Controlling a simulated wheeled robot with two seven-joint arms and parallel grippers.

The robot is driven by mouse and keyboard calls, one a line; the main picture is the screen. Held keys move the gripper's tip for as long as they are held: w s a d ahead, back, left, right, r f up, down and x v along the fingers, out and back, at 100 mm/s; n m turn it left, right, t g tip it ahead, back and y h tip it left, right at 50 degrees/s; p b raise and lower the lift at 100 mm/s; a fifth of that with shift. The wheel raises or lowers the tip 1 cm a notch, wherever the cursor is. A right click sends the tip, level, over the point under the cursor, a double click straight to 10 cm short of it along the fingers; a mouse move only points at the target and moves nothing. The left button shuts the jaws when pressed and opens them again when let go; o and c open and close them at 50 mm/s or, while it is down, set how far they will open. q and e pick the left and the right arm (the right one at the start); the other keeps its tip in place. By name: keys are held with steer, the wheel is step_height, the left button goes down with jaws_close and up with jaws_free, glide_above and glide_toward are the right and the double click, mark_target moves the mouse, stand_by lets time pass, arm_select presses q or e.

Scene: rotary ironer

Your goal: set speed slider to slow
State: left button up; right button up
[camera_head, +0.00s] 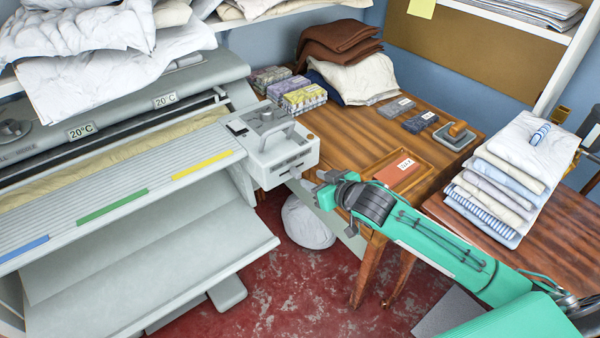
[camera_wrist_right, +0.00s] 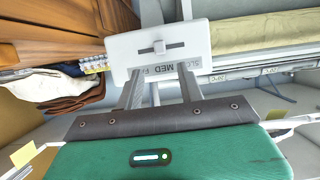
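The speed slider is on the front of the pale control box (camera_head: 283,150) at the right end of the ironer. In the right wrist view its small square knob (camera_wrist_right: 158,47) sits near the middle of a dark horizontal slot (camera_wrist_right: 176,45). The labels below, with MED readable, are partly hidden by my fingers. My right gripper (camera_head: 313,184) is just in front of the box's lower right side; in the wrist view its fingers (camera_wrist_right: 162,85) stand apart, with nothing between them, below the slider. Whether they touch the panel I cannot tell. My left gripper is out of view.
A wooden table (camera_head: 350,140) with small boxes, a framed card (camera_head: 402,172) and a stamp (camera_head: 457,130) stands right of the box. Folded linen (camera_head: 510,170) is stacked further right. A white bundle (camera_head: 306,222) lies on the red floor (camera_head: 290,285). The ironer's feed board (camera_head: 110,195) extends left.

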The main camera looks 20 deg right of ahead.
mark_target(299, 173)
steer(key=x, duration=0.7)
steer(key=shift+a+f, duration=0.1)
steer(key=shift+c, duration=0.5)
jaws_close()
